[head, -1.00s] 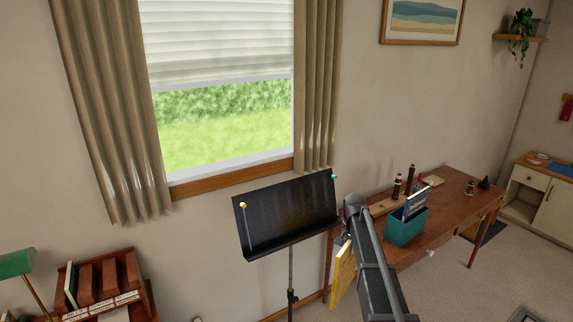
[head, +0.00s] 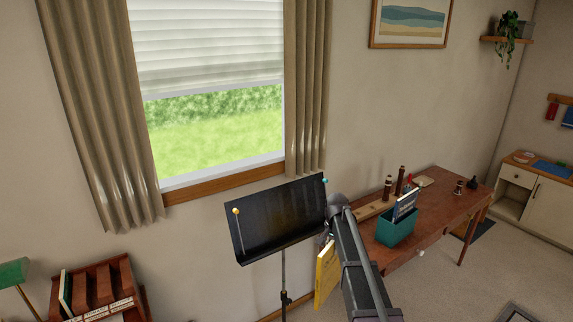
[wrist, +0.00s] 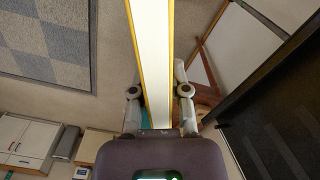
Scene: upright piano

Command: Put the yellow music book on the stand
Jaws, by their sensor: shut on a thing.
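The yellow music book (head: 326,272) hangs beside my arm in the head view, in front of and to the right of the stand. In the wrist view the book (wrist: 151,60) is edge-on, its pale page edges between yellow covers. My gripper (wrist: 160,92) is shut on it, one finger on each side. The black music stand (head: 280,222) is upright and its tilted desk is empty, with a yellow knob and a teal knob at its upper corners. In the wrist view the dark stand desk (wrist: 280,125) is at the right, apart from the book.
A wooden table (head: 445,212) behind my arm carries a teal box (head: 397,228) with books and several small items. A wooden rack (head: 100,285) stands at lower left. A curtain (head: 305,90) and window are behind the stand.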

